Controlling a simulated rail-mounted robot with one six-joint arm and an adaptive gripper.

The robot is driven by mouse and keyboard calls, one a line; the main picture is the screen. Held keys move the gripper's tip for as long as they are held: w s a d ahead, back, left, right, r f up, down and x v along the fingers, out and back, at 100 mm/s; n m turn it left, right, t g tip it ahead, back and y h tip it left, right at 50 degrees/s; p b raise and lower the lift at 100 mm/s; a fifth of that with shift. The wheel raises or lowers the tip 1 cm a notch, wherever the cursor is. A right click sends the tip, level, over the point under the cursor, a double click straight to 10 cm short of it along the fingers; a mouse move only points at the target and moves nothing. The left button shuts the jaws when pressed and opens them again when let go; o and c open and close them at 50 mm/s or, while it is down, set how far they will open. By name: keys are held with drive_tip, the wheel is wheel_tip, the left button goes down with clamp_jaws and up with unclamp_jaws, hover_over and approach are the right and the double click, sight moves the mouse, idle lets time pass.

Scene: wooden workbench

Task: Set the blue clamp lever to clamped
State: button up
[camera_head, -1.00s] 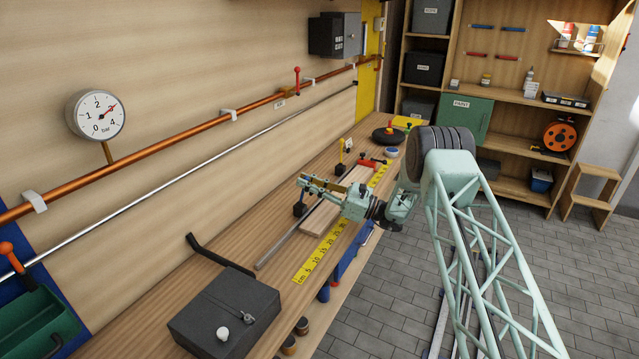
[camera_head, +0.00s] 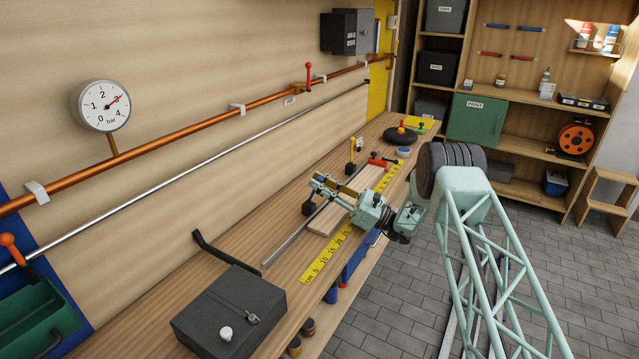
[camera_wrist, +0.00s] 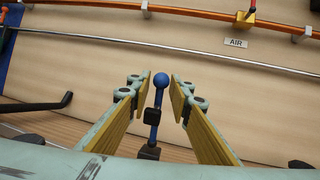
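The blue clamp lever (camera_wrist: 157,105) has a round blue knob and stands roughly upright from a small black base (camera_wrist: 149,152) in the wrist view. In the head view its black base (camera_head: 308,209) is on the bench, and the lever is partly hidden by my fingers. My gripper (camera_wrist: 162,88) is open, with one yellow-padded finger on each side of the lever. The knob sits between the fingertips, with a visible gap on both sides. In the head view my gripper (camera_head: 329,186) is above the bench beside the base.
A wooden board (camera_head: 325,222) and yellow measuring strip (camera_head: 320,266) lie near my gripper. A yellow upright piece (camera_head: 350,165) and red clamp (camera_head: 381,162) stand beyond. A dark box (camera_head: 215,322) sits at the near end. A silver pipe (camera_head: 175,184) and copper pipe (camera_head: 190,138) run along the wall.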

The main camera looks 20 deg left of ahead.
idle(0.3)
drive_tip(key=v, duration=1.2)
idle(0.3)
